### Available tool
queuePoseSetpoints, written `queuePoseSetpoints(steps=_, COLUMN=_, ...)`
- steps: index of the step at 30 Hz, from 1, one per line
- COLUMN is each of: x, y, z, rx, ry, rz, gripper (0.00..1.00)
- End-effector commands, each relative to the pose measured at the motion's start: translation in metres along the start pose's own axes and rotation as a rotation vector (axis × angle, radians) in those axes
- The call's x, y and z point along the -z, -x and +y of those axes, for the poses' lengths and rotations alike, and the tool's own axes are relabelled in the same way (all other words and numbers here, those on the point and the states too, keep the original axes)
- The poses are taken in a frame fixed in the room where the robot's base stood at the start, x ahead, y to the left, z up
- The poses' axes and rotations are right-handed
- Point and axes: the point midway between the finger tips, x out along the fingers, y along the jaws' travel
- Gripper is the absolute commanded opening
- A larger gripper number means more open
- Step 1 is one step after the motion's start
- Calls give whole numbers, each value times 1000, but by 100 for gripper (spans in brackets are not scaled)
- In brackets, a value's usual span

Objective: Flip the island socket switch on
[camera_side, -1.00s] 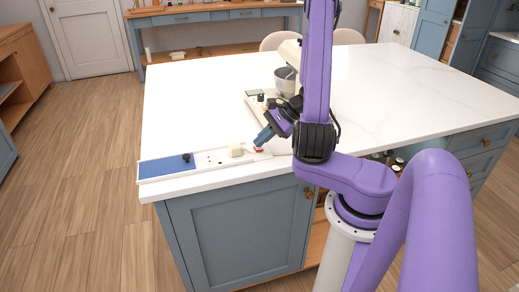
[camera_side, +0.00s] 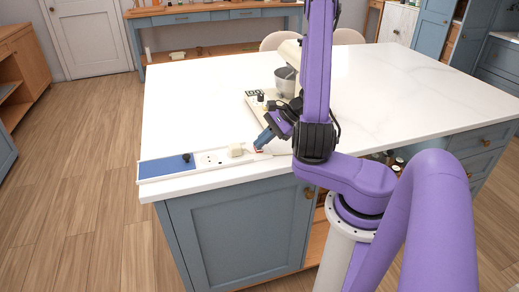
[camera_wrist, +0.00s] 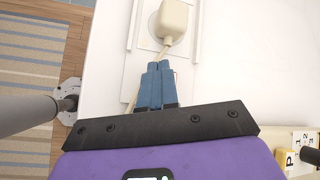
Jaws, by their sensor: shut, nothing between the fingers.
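The white socket panel (camera_side: 210,159) lies along the near left edge of the island top, with a cream plug (camera_side: 235,150) in it. In the wrist view the plug (camera_wrist: 172,20) sits just beyond my fingertips, its cable running back beside them. My gripper (camera_side: 258,147) is shut and empty, its blue fingers pointing down at the panel just right of the plug. The fingertips (camera_wrist: 158,66) cover the switch spot. Only a trace of red shows beside them, so the switch's position is hidden.
A cream stand mixer (camera_side: 289,52) with a metal bowl (camera_side: 286,80) stands behind my gripper; its base has a small green-lit display (camera_side: 252,93). A blue pad with a black knob (camera_side: 186,157) fills the panel's left end. The island top is clear to the right.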

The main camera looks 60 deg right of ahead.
Motion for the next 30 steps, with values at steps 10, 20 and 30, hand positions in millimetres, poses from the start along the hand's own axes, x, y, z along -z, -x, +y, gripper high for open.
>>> queuePoseSetpoints(steps=10, x=-2, y=3, z=-2, rx=0, ry=3, rz=1, gripper=0)
queuePoseSetpoints(steps=20, x=-8, y=10, z=-7, rx=0, ry=0, rz=-1, gripper=0)
queuePoseSetpoints(steps=30, x=-11, y=15, z=-11, rx=1, ry=4, rz=1, gripper=0)
